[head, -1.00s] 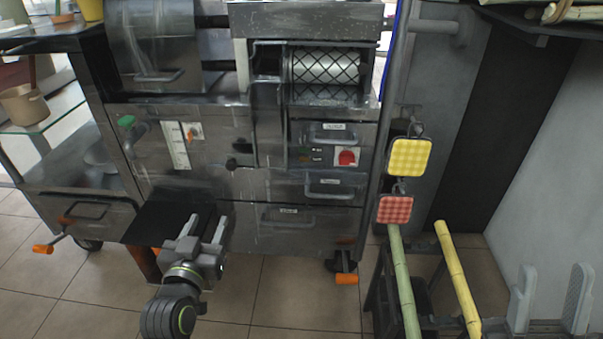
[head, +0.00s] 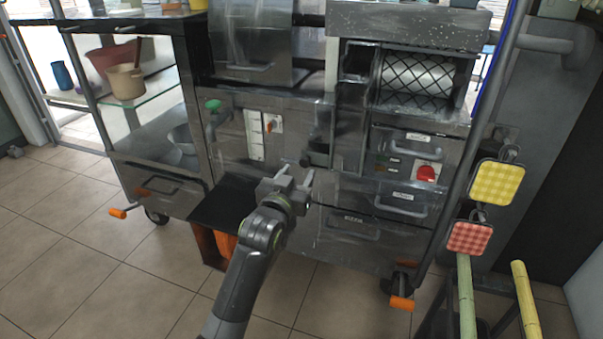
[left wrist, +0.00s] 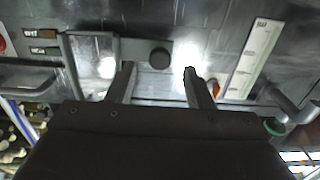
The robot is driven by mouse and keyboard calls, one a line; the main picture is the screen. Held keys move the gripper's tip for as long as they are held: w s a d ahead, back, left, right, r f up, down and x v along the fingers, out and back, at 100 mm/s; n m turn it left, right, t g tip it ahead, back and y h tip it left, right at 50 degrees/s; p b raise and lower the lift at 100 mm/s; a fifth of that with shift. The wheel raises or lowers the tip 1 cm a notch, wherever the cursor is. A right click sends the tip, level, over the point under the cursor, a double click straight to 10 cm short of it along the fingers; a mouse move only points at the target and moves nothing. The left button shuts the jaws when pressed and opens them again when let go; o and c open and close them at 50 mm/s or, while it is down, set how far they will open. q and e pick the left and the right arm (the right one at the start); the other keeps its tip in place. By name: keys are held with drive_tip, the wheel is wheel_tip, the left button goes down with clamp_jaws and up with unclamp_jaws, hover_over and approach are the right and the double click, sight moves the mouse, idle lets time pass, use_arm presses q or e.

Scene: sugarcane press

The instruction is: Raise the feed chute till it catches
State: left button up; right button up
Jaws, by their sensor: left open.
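The feed chute appears to be the upright steel channel (head: 350,128) left of the press roller; its exact outline is hard to tell. A dark bracket with a black knob (head: 317,155) sticks out to the left at its lower end. In the left wrist view, which is turned over, the round knob (left wrist: 160,58) shows between and beyond my fingertips. My left gripper (head: 296,174) is open and empty, just below and left of the knob in the head view. It also shows open in the left wrist view (left wrist: 160,72). I see no contact. My right gripper is out of view.
A black shelf (head: 222,205) juts out left of my left gripper. A red switch (head: 427,173) and drawer handles (head: 395,208) are at the right. A white scale (head: 254,135) and green knob (head: 212,104) are at the left. Bamboo-like canes (head: 525,300) stand at lower right.

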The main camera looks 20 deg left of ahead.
sight(304, 165)
use_arm(q)
drive_tip(key=shift+w+b, duration=0.35)
drive_tip(key=shift+w, duration=1.25)
clamp_jaws()
